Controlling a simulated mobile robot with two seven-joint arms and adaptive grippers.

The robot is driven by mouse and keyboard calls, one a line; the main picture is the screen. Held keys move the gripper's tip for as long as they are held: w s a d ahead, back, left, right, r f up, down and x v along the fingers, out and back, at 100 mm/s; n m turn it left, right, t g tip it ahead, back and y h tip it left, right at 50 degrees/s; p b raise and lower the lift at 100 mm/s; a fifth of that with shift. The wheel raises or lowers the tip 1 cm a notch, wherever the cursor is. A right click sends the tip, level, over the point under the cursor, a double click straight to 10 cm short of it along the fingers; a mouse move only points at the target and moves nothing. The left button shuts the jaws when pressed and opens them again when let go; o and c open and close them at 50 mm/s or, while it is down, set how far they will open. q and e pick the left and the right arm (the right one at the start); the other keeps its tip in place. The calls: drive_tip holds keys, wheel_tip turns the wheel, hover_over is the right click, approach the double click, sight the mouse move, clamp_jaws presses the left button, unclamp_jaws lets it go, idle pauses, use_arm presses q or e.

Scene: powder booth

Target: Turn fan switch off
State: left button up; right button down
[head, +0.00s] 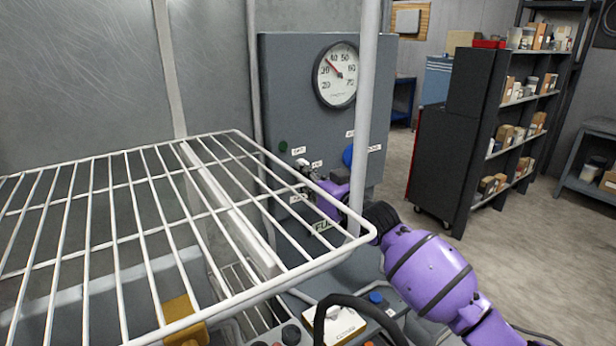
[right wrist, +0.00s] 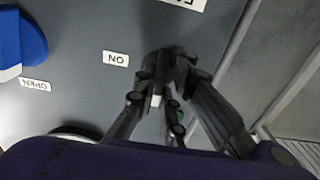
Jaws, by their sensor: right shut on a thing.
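The grey control panel (head: 285,80) stands upright beyond the wire rack. My right gripper (head: 306,172) reaches it from the right, at small white labels below the gauge. In the right wrist view my right gripper (right wrist: 160,85) is shut, its dark fingers close together around a small pale piece, apparently the fan switch (right wrist: 156,100). The fingers hide most of the switch, so I cannot tell its position. An upside-down ON label (right wrist: 116,58) is beside the fingers. My left gripper is not in view.
A white wire rack (head: 150,149) and a pale upright post (head: 366,90) stand in front of the panel. A round gauge (head: 337,75) and a blue handle (head: 348,155) are on it. A dark shelf unit (head: 455,130) stands right, with open floor before it.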

drive_tip(key=c, duration=1.8)
unclamp_jaws()
drive_tip(key=v, duration=1.2)
